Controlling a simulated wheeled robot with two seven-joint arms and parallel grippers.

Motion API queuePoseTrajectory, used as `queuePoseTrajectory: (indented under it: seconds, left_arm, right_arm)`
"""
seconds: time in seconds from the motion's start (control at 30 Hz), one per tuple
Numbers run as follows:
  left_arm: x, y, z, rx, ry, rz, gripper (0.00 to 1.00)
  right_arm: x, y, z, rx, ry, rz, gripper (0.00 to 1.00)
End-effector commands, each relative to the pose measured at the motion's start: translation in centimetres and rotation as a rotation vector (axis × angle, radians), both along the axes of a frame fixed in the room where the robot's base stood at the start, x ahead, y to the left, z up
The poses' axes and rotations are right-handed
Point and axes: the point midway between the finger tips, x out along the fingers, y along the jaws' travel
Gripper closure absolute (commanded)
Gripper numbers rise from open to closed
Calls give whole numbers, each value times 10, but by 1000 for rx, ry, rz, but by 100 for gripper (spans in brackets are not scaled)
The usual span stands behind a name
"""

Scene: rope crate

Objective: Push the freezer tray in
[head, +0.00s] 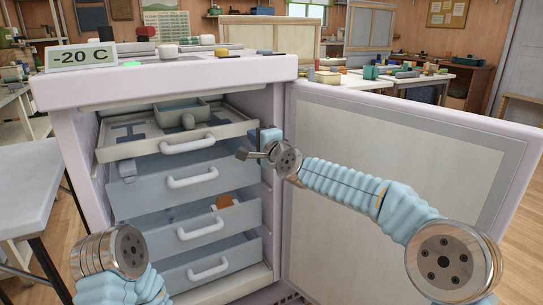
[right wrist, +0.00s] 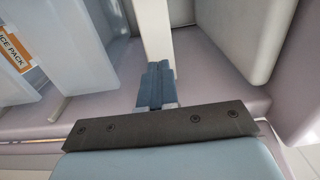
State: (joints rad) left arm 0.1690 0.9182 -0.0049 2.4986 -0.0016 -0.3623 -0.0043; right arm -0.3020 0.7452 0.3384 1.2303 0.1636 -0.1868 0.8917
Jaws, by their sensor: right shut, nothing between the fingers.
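The freezer (head: 165,75) stands open. Its top tray (head: 188,145), a pale shallow tray with a white handle, sticks out at the front and holds a grey box (head: 182,113). My right gripper (head: 267,137) is shut and empty at the right front end of this tray. I cannot tell if it touches the tray. In the right wrist view its blue fingers (right wrist: 155,85) are together beside a pale upright strip. My left arm shows at the lower left, but its gripper is out of view.
Several blue-grey drawers with white handles sit below, one with an orange item (head: 224,201). The open door (head: 400,150) is close to my right arm. A grey table (head: 30,180) stands at the left. A drawer item labelled ICE PACK (right wrist: 14,48) shows in the wrist view.

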Motion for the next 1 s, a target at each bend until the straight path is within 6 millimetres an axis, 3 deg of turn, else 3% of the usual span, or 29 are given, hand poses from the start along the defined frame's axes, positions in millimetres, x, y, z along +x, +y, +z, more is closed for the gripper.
queuePoseTrajectory:
  seconds: [0.4,0.57,0.67,0.77,0.87,0.9,1.0]
  left_arm:
    - [-1,-2,-26,-5,4,-3,0]
    - [-1,-3,-30,-7,5,-3,0]
    - [-1,-3,-28,-7,5,-3,0]
    - [-1,-3,-22,-8,5,-5,0]
    - [-1,-4,-14,-9,6,-7,0]
    - [-2,-5,-10,-9,7,-7,0]
    - [-2,-6,-1,-11,6,-10,0]
  right_arm:
    - [-64,-45,-3,-2,0,-1,100]
    - [-79,-55,-2,-1,1,-1,100]
    - [-80,-59,-15,-27,14,-2,100]
    - [-74,-65,-56,-109,53,-6,100]
    - [-72,-77,-129,-253,118,4,100]
    - [-74,-85,-163,-319,149,12,100]
    - [-92,-106,-248,-484,231,53,100]
